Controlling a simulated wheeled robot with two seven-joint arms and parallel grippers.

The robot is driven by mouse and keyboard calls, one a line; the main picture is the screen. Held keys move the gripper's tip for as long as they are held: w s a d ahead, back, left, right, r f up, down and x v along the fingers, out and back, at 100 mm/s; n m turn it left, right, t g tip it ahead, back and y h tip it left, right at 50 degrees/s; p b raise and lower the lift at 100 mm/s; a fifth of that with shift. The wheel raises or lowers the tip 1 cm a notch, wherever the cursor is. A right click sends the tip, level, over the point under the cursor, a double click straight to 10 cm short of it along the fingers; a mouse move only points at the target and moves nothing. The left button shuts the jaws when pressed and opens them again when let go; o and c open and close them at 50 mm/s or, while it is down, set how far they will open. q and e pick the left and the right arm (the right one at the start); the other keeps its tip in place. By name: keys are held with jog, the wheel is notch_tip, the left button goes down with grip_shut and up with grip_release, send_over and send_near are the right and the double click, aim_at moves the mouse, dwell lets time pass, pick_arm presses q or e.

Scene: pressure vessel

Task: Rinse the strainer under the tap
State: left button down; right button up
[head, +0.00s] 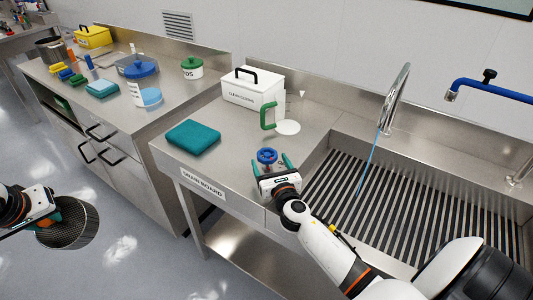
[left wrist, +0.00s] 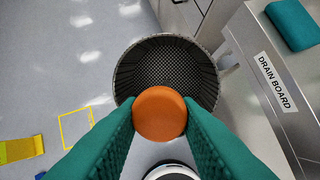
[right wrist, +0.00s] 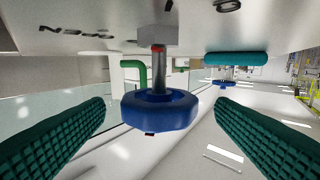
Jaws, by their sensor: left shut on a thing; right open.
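The mesh strainer (head: 75,232), a dark round basket with an orange handle (left wrist: 159,113), hangs over the floor at the far left. My left gripper (head: 48,216) is shut on its handle. The basket looks empty in the left wrist view (left wrist: 165,68). A blue handwheel (head: 267,155) sits at the drain board's front edge. My right gripper (head: 271,168) is open, its fingers either side of the wheel; in the right wrist view the wheel (right wrist: 160,111) shows clear of both fingers. The chrome tap (head: 395,95) arches over the slatted sink (head: 375,200), with a thin blue stream below its spout.
A teal cloth (head: 193,137), a white box (head: 252,88) and a green-handled item (head: 270,116) stand on the drain board. A left counter (head: 150,118) holds tubs and a yellow box. A blue pipe (head: 492,88) is at the right.

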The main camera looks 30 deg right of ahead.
aim_at(267, 152)
jog(key=shift+x, duration=2.2)
jog(key=shift+c, duration=0.3)
